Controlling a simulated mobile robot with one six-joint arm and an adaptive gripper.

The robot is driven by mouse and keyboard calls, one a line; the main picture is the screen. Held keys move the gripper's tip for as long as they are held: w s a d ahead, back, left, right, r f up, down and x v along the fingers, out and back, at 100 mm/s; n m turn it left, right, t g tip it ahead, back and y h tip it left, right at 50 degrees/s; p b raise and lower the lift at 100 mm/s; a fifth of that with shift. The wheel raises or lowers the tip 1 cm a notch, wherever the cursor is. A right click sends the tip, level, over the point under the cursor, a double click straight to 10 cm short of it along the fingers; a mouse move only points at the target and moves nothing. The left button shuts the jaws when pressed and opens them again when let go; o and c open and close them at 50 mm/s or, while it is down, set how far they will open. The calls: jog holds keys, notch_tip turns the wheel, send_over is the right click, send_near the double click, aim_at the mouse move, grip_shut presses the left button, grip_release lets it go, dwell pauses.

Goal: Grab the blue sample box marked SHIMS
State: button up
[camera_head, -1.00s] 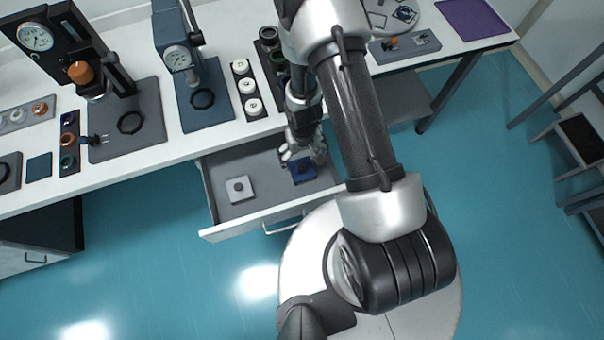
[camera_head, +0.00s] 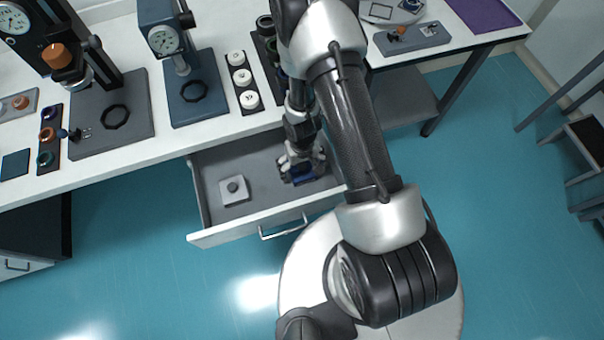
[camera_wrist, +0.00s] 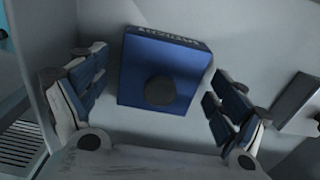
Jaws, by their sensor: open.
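A blue sample box (camera_head: 303,176) with a dark round knob on top lies in the open drawer, on its right side. In the wrist view the box (camera_wrist: 140,82) lies between my fingers, and lettering on its far side face is too blurred and turned to read. My gripper (camera_head: 301,165) is open above the box in the drawer. In the wrist view my gripper (camera_wrist: 157,75) has one finger on each side of the box, with a gap at each side. The fingers hide part of the box in the head view.
A white box (camera_head: 233,190) with a knob lies at the drawer's left. The drawer (camera_head: 215,235) has low walls around it.

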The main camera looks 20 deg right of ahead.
jog(key=shift+f, duration=0.25)
jog(key=shift+c, duration=0.4)
jog(key=c, duration=1.2)
jog(key=shift+r, duration=0.1)
jog(key=shift+c, duration=0.2)
